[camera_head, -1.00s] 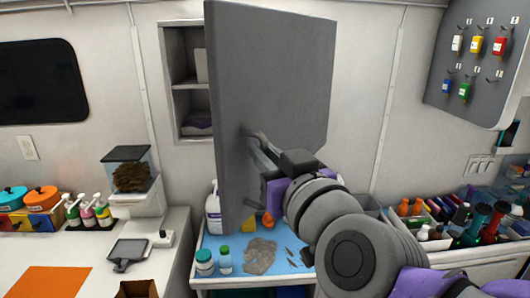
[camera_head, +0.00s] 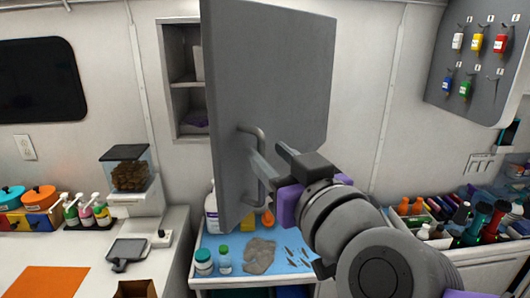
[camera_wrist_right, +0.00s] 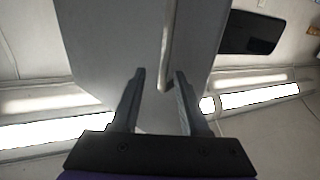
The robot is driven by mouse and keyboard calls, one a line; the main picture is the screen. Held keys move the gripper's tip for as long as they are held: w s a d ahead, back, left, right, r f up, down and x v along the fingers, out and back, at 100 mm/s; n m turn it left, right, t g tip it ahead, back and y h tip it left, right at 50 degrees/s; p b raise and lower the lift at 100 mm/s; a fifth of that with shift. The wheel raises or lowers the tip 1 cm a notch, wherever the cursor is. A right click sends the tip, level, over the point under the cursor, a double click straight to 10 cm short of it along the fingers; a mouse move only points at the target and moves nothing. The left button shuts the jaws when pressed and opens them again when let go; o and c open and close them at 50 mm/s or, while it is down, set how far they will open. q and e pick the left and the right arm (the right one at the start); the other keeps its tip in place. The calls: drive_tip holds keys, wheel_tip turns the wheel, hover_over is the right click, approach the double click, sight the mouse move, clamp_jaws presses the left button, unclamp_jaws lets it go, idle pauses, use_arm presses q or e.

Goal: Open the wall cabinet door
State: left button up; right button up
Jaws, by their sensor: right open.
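The wall cabinet door (camera_head: 275,80) is a grey panel standing swung out from the wall cabinet (camera_head: 187,70), whose shelves show to its left. Its bar handle (camera_head: 257,165) is on the door's face near the lower left edge. My left gripper is not in view.
Below the door is a blue-topped table (camera_head: 235,262) with bottles and small tools. A scale with a clear bin (camera_head: 130,172) stands on the left counter. Bins of bottles (camera_head: 440,220) line the right. A grey pegboard (camera_head: 475,60) hangs at upper right.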

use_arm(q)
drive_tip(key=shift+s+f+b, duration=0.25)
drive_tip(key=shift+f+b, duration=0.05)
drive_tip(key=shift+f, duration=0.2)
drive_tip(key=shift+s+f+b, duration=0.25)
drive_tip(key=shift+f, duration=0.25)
use_arm(e)
drive_tip(key=v, duration=0.8)
drive_tip(key=shift+s, duration=0.2)
drive_tip(key=shift+d, duration=0.1)
